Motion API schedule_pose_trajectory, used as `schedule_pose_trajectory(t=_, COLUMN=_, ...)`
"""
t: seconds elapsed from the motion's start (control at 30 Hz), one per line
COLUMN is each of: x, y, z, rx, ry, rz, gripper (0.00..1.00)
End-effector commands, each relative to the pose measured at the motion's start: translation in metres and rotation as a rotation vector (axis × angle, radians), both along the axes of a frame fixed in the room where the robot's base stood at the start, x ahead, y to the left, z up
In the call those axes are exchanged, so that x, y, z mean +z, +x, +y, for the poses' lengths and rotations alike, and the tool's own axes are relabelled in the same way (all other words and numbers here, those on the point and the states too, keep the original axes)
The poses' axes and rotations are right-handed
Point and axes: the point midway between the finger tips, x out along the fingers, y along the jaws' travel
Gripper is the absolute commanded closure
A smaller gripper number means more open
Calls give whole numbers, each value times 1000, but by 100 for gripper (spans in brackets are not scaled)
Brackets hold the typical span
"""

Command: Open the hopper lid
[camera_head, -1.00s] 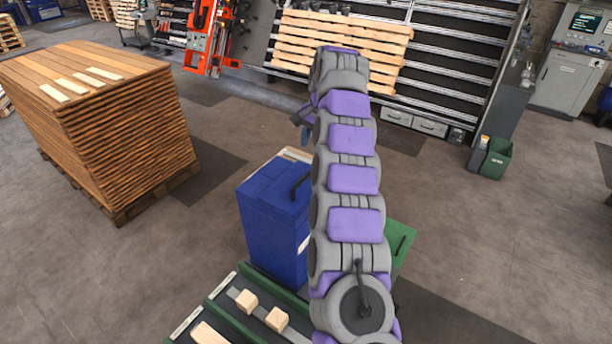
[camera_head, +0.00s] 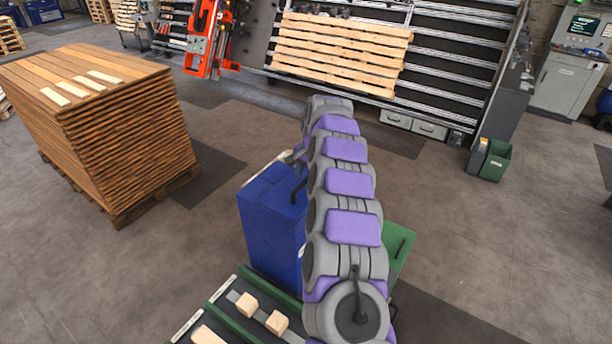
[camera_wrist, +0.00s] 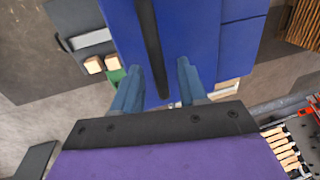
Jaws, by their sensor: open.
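The blue hopper (camera_head: 268,232) stands left of my arm in the head view. A dark bar handle (camera_head: 298,190) is on its lid (camera_head: 270,190), which looks shut. In the wrist view the blue lid (camera_wrist: 195,30) fills the upper middle, and the black handle (camera_wrist: 150,45) runs down between my two blue-grey fingers. My gripper (camera_wrist: 157,67) is open, with one finger on each side of the handle in the picture. I cannot tell whether either finger touches it. In the head view my arm hides part of the hopper and most of my gripper.
A green panel with a dark handle (camera_head: 402,245) shows right of my arm. Wooden blocks (camera_head: 277,322) lie on the line in front of the hopper. A stack of boards (camera_head: 125,130) stands at left. Open floor (camera_head: 480,240) lies to the right.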

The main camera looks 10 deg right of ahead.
Motion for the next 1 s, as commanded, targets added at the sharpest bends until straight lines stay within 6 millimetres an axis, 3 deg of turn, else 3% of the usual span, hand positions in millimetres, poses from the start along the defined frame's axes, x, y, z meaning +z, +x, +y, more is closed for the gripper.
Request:
schedule_pose_trajectory(t=0.23, x=-1, y=0, z=0, rx=0, ry=1, rz=1, gripper=60)
schedule_pose_trajectory(t=0.67, x=0, y=0, z=0, rx=0, ry=1, rz=1, gripper=100)
schedule_pose_trajectory(t=1.0, x=0, y=0, z=0, rx=0, ry=1, rz=0, gripper=100)
